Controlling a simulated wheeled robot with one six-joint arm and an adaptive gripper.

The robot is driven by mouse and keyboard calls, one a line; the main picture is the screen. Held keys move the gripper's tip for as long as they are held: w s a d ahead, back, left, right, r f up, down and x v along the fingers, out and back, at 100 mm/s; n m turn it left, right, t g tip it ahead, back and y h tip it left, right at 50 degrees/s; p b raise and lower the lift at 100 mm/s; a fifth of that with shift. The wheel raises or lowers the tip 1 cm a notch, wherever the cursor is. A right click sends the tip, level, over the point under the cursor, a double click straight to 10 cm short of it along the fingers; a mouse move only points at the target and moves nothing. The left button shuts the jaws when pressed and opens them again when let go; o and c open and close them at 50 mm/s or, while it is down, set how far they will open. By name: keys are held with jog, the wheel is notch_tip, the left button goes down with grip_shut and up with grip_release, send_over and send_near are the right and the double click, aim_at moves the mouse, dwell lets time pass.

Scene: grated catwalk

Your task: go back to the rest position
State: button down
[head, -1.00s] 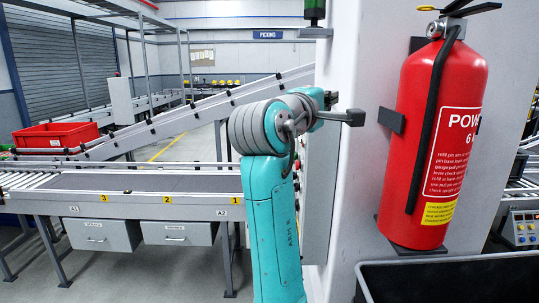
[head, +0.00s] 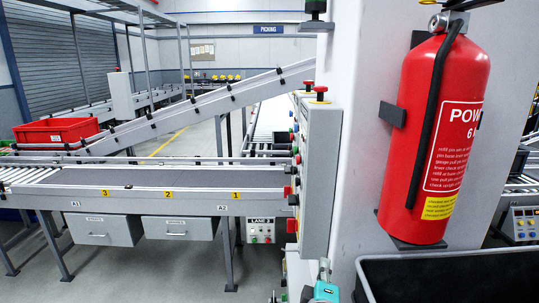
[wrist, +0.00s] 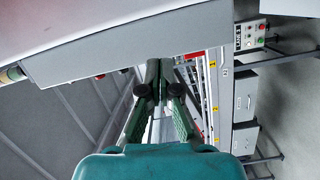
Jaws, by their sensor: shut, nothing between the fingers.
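My gripper (wrist: 159,92) shows in the wrist view, its dark fingertips close together with nothing between them. It is below a large grey box-like surface (wrist: 140,45) that fills the top of that view; I cannot tell how far apart they are.
A grey control box (head: 318,180) with red buttons is on the pillar. A red fire extinguisher (head: 440,140) hangs right of it, above a black bin (head: 450,262). A conveyor (head: 135,207) with drawers runs left, with a red crate (head: 55,132) behind. Open floor lies in front.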

jog(key=s+d+f+m+g+y, duration=0.1)
jog(key=s+f+m+y, duration=0.1)
jog(key=s+f, duration=0.85)
jog(key=s+d+f+m+g+y, duration=0.1)
jog(key=s+d+f+m+y, duration=0.1)
jog(key=s+f, duration=0.9)
jog(key=s+r+m, duration=0.2)
jog(key=s+m, duration=0.1)
jog(key=s, duration=0.7)
jog(key=s+d+r+m, duration=0.1)
jog(key=s+r+m, duration=0.1)
jog(key=s, duration=0.8)
jog(key=s+d+r+m, duration=0.1)
jog(key=s+r+m, duration=0.2)
jog(key=s, duration=0.6)
jog(key=shift+s+m+g, duration=0.4)
jog(key=shift+m, duration=0.1)
jog(key=shift+d, duration=0.1)
